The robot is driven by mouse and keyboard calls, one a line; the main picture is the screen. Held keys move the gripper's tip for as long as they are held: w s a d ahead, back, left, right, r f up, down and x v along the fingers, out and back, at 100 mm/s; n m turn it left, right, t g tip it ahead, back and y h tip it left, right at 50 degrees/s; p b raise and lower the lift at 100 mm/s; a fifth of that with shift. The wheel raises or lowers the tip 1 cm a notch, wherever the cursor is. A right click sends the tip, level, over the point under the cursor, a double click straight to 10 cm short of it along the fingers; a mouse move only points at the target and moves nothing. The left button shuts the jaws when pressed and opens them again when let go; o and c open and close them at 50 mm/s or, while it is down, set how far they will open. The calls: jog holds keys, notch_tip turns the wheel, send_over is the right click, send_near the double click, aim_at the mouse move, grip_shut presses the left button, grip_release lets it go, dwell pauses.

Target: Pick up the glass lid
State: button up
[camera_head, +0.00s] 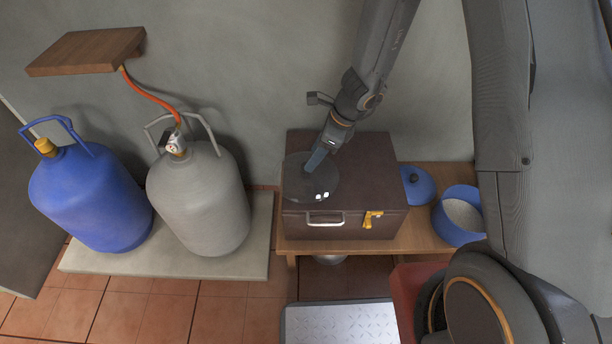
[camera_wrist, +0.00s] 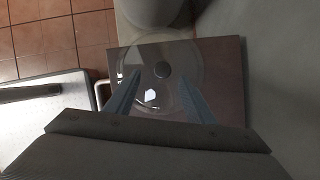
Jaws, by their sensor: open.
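The glass lid (camera_head: 318,188) is a clear round disc with a dark knob. It lies on top of a dark brown case (camera_head: 375,160), at the case's left side. In the wrist view the glass lid (camera_wrist: 150,98) shows its dark round knob (camera_wrist: 162,69) near the picture's middle. My gripper (camera_head: 309,169) is over the lid in the head view. In the wrist view my gripper (camera_wrist: 160,82) is open, with one finger on each side of the knob. I cannot tell whether the fingers touch the lid. In the head view the gripper hides the knob.
The case stands on a wooden bench (camera_head: 420,238). A blue pot (camera_head: 450,232) with pale contents and a blue lid (camera_head: 418,186) are to the right. A grey gas cylinder (camera_head: 200,200) and a blue one (camera_head: 92,200) stand to the left. The wall is behind.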

jog(key=x, duration=0.3)
jog(key=b+x, duration=0.1)
jog(key=x, duration=0.1)
jog(key=shift+w, duration=0.25)
jog(key=shift+c, duration=0.4)
jog(key=shift+r, duration=0.1)
grip_shut()
